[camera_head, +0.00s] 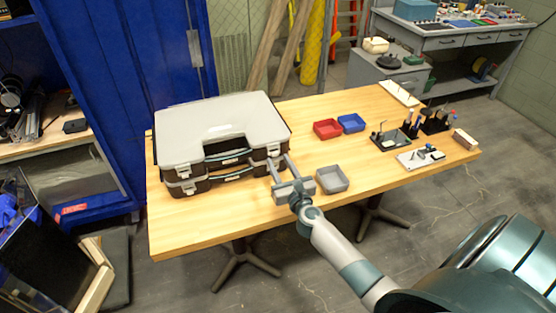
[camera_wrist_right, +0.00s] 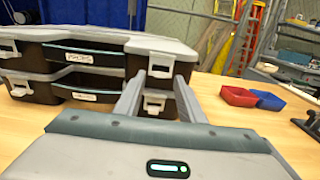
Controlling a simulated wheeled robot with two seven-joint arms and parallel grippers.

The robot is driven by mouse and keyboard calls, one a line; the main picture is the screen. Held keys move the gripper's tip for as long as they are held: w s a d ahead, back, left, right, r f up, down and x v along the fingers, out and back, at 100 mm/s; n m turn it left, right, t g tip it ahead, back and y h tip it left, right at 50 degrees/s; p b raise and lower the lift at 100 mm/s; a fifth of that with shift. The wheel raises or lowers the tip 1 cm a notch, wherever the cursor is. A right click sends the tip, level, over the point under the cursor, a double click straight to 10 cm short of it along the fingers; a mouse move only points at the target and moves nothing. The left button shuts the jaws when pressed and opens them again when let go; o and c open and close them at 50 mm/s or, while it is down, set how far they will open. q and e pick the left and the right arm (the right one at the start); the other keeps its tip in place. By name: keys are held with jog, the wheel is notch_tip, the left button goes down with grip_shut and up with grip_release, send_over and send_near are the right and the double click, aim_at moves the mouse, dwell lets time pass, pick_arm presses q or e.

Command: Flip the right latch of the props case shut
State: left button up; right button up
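Two grey-and-black cases are stacked on the wooden table: an upper case (camera_head: 222,128) and a lower case (camera_head: 225,175). Their labels are too small to read surely, so I cannot tell which is the props case. In the right wrist view, the upper case's right latch (camera_wrist_right: 161,65) and the lower case's right latch (camera_wrist_right: 154,103) are pale tabs; whether either is fully shut is unclear. My right gripper (camera_head: 281,165) is open and empty at the stack's front right corner. In the wrist view its fingers (camera_wrist_right: 159,82) flank the lower latch; contact is unclear. My left gripper is out of view.
A grey bin (camera_head: 332,180) stands close to the right of my right gripper. A red bin (camera_head: 327,129) and a blue bin (camera_head: 351,123) lie farther back. Tool holders (camera_head: 395,140) fill the right end. The table's front left is clear.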

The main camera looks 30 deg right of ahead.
jog(key=shift+x, duration=0.95)
grip_shut()
pick_arm(q)
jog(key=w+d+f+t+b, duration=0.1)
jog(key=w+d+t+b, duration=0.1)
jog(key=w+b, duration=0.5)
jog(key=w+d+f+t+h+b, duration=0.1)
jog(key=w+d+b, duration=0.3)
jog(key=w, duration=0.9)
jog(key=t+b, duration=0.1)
jog(key=b, duration=0.2)
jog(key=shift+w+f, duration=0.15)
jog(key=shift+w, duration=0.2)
pick_arm(e)
jog(key=t, duration=0.1)
jog(key=f+t, duration=0.1)
jog(key=shift+w+t, duration=0.4)
